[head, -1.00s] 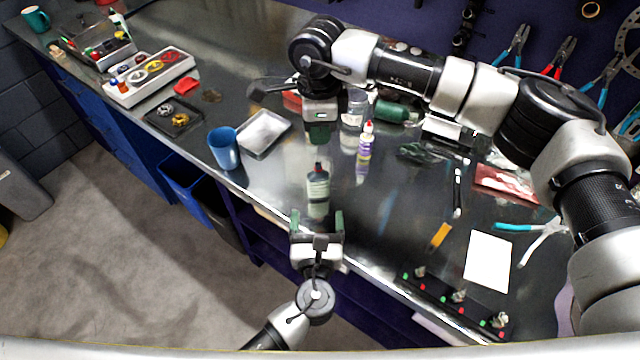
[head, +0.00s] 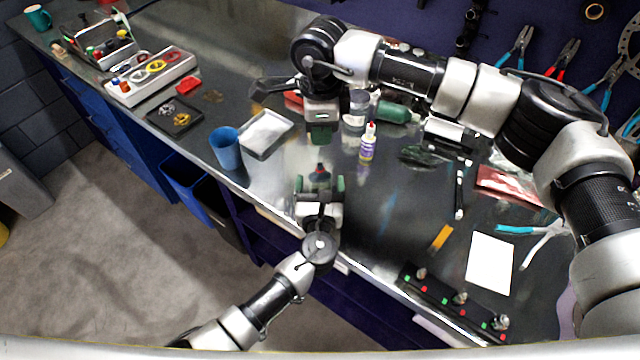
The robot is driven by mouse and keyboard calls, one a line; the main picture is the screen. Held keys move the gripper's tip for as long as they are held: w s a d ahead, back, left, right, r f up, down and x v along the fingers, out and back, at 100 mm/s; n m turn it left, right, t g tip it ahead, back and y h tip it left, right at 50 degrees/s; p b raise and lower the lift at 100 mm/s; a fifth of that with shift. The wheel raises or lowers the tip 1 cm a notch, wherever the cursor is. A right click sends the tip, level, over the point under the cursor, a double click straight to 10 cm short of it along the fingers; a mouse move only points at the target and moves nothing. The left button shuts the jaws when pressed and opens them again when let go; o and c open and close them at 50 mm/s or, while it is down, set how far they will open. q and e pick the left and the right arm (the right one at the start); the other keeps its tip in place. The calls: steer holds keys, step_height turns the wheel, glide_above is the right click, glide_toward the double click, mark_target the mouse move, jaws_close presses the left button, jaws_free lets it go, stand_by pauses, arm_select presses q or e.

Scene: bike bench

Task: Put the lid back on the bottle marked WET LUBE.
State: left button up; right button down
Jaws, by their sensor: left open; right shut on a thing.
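A small dark bottle (head: 319,172) with a reddish top stands near the bench's front edge; its label cannot be read. My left gripper (head: 320,185) is open, with its green fingers on either side of this bottle; whether they touch it I cannot tell. My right gripper (head: 320,137) points down over the bench just behind the bottle. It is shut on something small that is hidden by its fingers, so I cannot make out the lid. A white and purple bottle (head: 367,146) with a red tip stands to the right, its print too small to read.
A green bottle (head: 394,112) lies behind, beside a grey jar (head: 357,104). A blue cup (head: 225,148) and a metal tray (head: 277,122) are to the left.

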arm_select(q)
steer(key=shift+w, duration=1.35)
steer(key=c, duration=1.4)
arm_select(e)
steer(key=shift+f, duration=2.45)
steer(key=shift+f, duration=0.9)
steer(key=shift+f, duration=0.5)
